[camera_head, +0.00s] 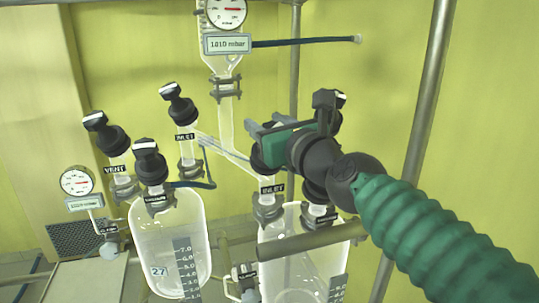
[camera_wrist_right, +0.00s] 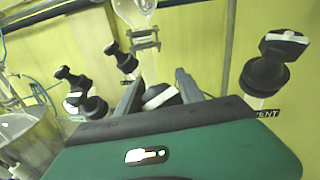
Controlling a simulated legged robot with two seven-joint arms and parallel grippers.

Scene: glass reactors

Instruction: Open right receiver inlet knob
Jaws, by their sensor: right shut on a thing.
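The right receiver (camera_head: 300,270) is a clear glass vessel at lower centre-right in the head view. Its black inlet knob (camera_head: 264,162) stands above the INLET label (camera_head: 272,189), its top hidden by my gripper. My right gripper (camera_head: 262,128), on the green arm from the right, is shut on this knob. In the right wrist view, the knob's white-striped handle (camera_wrist_right: 160,97) sits between the two grey fingers (camera_wrist_right: 158,88). I cannot tell exactly how far the knob is turned. My left gripper is not in view.
A black knob (camera_wrist_right: 266,75) by a VENT label stands right of my gripper in the wrist view. The left receiver (camera_head: 170,240) has several black knobs. A gauge with a 1010 mbar display (camera_head: 227,44) hangs above. A metal pole (camera_head: 427,100) stands behind my arm.

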